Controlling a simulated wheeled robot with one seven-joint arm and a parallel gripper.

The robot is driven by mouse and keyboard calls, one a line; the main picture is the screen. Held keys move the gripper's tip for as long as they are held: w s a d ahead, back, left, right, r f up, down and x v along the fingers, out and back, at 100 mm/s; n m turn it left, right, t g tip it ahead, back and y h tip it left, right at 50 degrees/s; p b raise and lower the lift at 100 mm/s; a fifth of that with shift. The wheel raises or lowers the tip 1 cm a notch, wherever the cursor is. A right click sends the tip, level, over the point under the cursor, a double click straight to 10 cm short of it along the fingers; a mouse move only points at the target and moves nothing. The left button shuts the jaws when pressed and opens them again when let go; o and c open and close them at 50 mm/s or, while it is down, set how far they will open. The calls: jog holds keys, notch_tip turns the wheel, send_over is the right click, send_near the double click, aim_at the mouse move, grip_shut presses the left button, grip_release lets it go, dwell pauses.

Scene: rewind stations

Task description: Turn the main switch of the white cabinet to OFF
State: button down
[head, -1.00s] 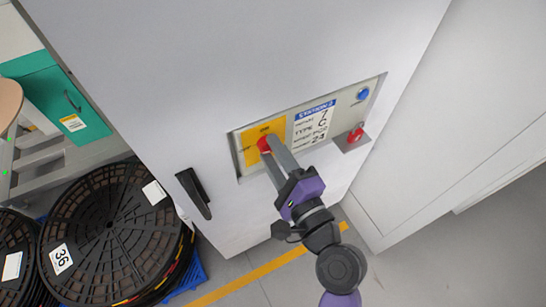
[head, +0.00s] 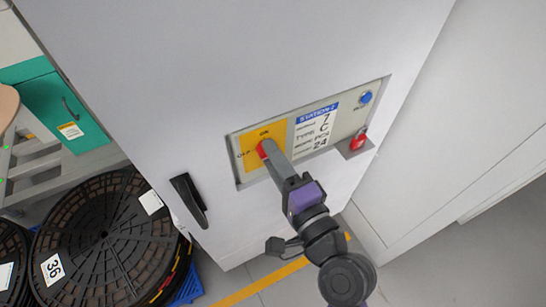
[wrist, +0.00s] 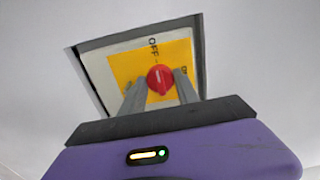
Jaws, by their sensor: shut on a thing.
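The white cabinet (head: 230,70) has a recessed panel with a yellow plate (head: 252,160) printed ON at its top and OFF at its left. The red main switch knob (head: 263,148) sits on this plate, partly hidden by my gripper (head: 269,151) in the head view. In the wrist view the knob (wrist: 160,79) is between my two grey fingers, which are shut on it. There the OFF print lies straight above the knob, and a pale line on the knob runs roughly up and down, towards OFF.
A black door handle (head: 189,199) sticks out at lower left. Black reels (head: 105,240) and a green box (head: 62,105) stand to the left.

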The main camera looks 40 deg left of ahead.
jog(key=shift+f, duration=0.1)
jog(key=c, duration=0.9)
grip_release()
